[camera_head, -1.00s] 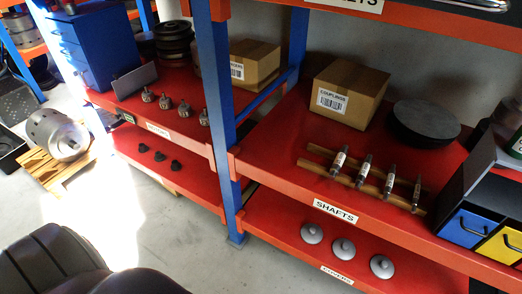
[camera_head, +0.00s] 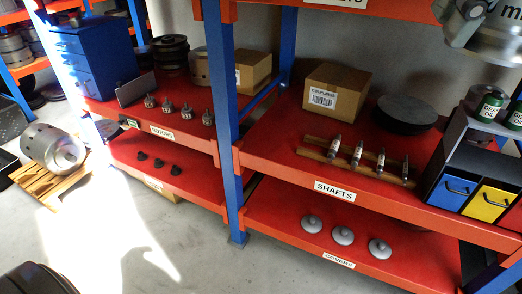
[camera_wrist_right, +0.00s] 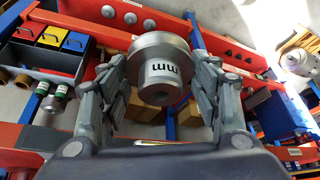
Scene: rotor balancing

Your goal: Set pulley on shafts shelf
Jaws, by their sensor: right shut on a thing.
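The silver pulley (camera_wrist_right: 162,50), a wide disc with a hub bearing dark marks, is between the fingers of my right gripper (camera_wrist_right: 162,82) in the right wrist view. The gripper is shut on it and holds it up in the air. The shafts shelf (camera_head: 285,155) is the red board with the SHAFTS label (camera_head: 334,190) in the head view. Several shafts (camera_head: 357,153) lie there across wooden rails (camera_head: 340,163). A silvery rounded shape shows at the head view's top right corner; I cannot tell how much is pulley. My left gripper is out of view.
A couplings box (camera_head: 335,90) and a dark round disc (camera_head: 403,115) stand at the back of the shelf. A bin unit (camera_head: 440,165) with green cans (camera_head: 487,107) bounds it at right. A blue post (camera_head: 220,110) bounds it at left. Red board is bare left of the rails.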

